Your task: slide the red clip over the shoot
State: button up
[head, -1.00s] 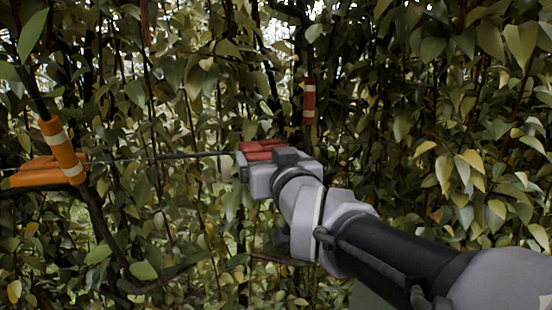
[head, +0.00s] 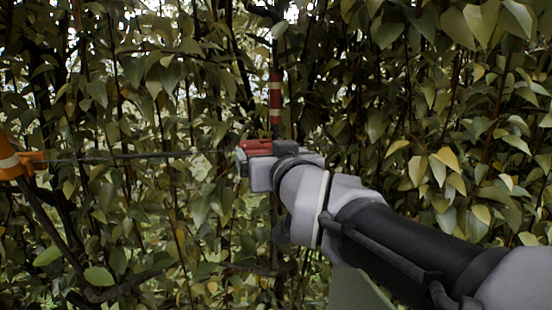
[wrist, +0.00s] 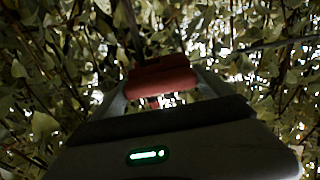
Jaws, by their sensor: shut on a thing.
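The red clip (head: 257,147) is held in my gripper (head: 256,154), beside the wire. In the wrist view the clip (wrist: 162,78) lies crosswise between the fingers of my gripper (wrist: 160,88). A dark upright shoot with red and cream bands (head: 275,97) stands just above and slightly right of the clip in the head view. Its lower part is hidden behind my gripper. I cannot tell the depth gap between clip and shoot. In the wrist view a dark stem (wrist: 131,28) rises beyond the clip; I cannot tell if it is the same shoot.
A thin wire (head: 120,156) runs from there toward my gripper. Dense leaves (head: 440,130) fill the right side and background.

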jog(key=o, duration=1.7)
jog(key=shift+o, duration=0.7)
jog(key=shift+w+d, duration=0.15)
jog(key=shift+d, duration=0.15)
jog(key=p+v, duration=0.3)
jog(key=v, duration=1.4)
jog(key=s+d+f+m+g+h+b, duration=0.1)
jog(key=s+f+g+b, duration=0.3)
jog(key=f+b, duration=1)
jog(key=s+d+f+m+g+h+b, duration=0.1)
jog(key=s+d+f+m+g+b, duration=0.2)
jog(key=f+b, duration=1.1)
jog(key=s+d+f+m+g+h+b, duration=0.1)
jog(key=s+d+f+m+g+b, duration=0.2)
jog(key=f+b, duration=1.2)
jog(key=s+f, duration=0.1)
jog(key=f, duration=1.2)
jog(key=s+f+g, duration=0.1)
jog(key=s+f, duration=0.1)
jog(key=f, duration=1.2)
jog(key=shift+s+m+g, duration=0.3)
jog(key=shift+s, duration=0.05)
